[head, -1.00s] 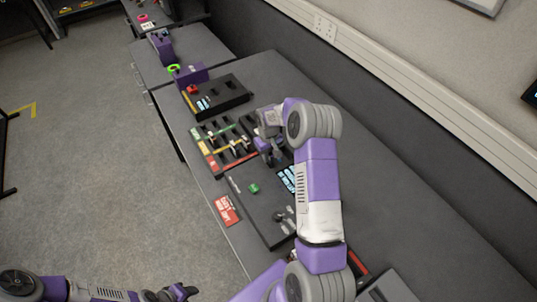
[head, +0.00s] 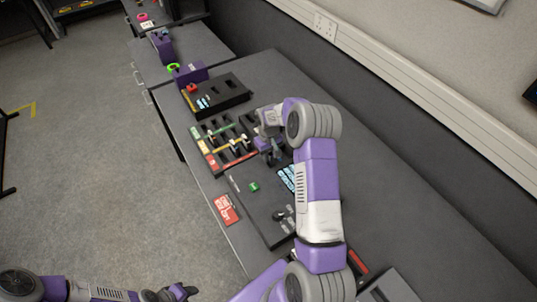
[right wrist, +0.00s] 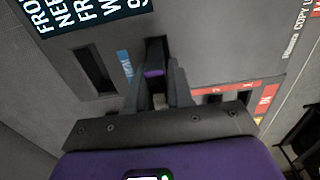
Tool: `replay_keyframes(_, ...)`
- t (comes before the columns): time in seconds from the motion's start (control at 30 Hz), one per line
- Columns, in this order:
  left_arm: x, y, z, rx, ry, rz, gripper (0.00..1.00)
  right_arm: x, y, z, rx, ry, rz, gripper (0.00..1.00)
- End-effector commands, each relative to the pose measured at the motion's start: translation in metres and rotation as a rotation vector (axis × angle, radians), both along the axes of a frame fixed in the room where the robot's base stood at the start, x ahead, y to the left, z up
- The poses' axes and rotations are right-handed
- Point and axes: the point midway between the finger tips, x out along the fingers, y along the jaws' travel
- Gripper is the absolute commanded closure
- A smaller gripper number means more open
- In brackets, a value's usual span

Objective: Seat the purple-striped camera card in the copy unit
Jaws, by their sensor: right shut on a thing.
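My right gripper (head: 272,158) is over the far end of the copy unit (head: 262,212), a flat black panel with a lit screen and a green button. In the right wrist view its fingers (right wrist: 158,82) are shut on the dark camera card (right wrist: 154,73), whose purple stripe shows between them. The card is at the panel beside an empty slot (right wrist: 96,70) and a blue label. Its lower end is hidden, so I cannot tell how deep it sits. My left gripper (head: 178,293) is at the bottom left, away from the table; its jaw opening is unclear.
A tray with red, yellow and green lanes (head: 228,144) lies just beyond the copy unit. Behind it stands a black box (head: 222,95) with slots and a red button. A red card (head: 225,209) lies at the table's left edge.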

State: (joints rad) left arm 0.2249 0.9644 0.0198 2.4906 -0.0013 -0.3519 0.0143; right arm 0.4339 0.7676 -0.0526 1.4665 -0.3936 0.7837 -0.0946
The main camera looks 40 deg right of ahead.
Motion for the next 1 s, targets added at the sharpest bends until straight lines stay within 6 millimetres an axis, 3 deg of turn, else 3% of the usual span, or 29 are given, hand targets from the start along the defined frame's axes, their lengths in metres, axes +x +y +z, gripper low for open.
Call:
replay_keyframes(0.93,-0.0001,0.0000,-0.0066,0.000,0.000,0.000,0.57,0.0001,0.0000,-0.0067,0.000,0.000,0.000,1.00)
replay_keyframes(0.97,0.0000,0.0000,-0.0066,0.000,0.000,0.000,0.57,0.0001,0.0000,-0.0067,0.000,0.000,0.000,0.77)
replay_keyframes(1.0,-0.0001,0.0000,-0.0066,0.000,0.000,0.000,0.57,0.0001,0.0000,-0.0067,0.000,0.000,0.000,0.71)
